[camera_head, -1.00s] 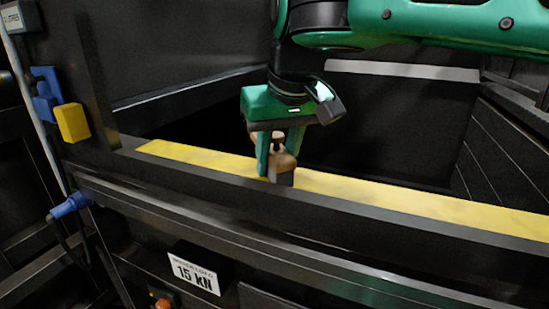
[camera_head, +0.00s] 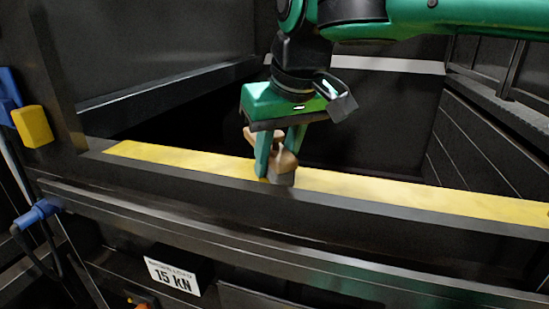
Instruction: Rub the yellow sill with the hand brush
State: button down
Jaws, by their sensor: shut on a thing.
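The yellow sill (camera_head: 390,191) runs as a long strip along the top of the dark front wall, from the left post to the right edge of the view. My gripper (camera_head: 277,167) points down over it, left of the middle. Its green fingers are shut on the hand brush (camera_head: 283,167), which has a tan wooden body and a dark grey lower part. The brush is at the sill, and its lower end appears to meet the strip; the exact contact is hard to tell. Part of the brush is hidden by the near finger.
Behind the sill is the dark open compactor chamber (camera_head: 385,120). A yellow block (camera_head: 32,126) and a blue part are on the left post. A blue connector (camera_head: 38,213) with a cable and a "15 KN" label (camera_head: 172,277) are on the front below.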

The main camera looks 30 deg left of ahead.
aim_at(293, 165)
jog(key=shift+w+d+f, duration=0.1)
jog(key=shift+d, duration=0.75)
jog(key=shift+w+d+f, duration=0.1)
jog(key=shift+d, duration=0.75)
jog(key=shift+w+d+r, duration=0.1)
jog(key=shift+w+d, duration=0.15)
jog(key=shift+d, duration=0.9)
jog(key=shift+w+d+r, duration=0.1)
jog(key=shift+w+d, duration=0.2)
jog(key=shift+d, duration=0.8)
jog(key=shift+w+d+r, duration=0.1)
jog(key=shift+w+d, duration=0.15)
jog(key=shift+d, duration=0.9)
jog(key=shift+w+d+f, duration=0.1)
jog(key=shift+w+d, duration=0.15)
jog(key=shift+d, duration=0.6)
jog(key=shift+w+d+f, duration=0.1)
jog(key=shift+w+d, duration=0.1)
jog(key=shift+d, duration=0.65)
jog(key=shift+r, duration=0.1)
jog(key=shift+w+r, duration=0.1)
jog(key=shift+r, duration=2.9)
jog(key=shift+r, duration=0.1)
jog(key=shift+r, duration=1.4)
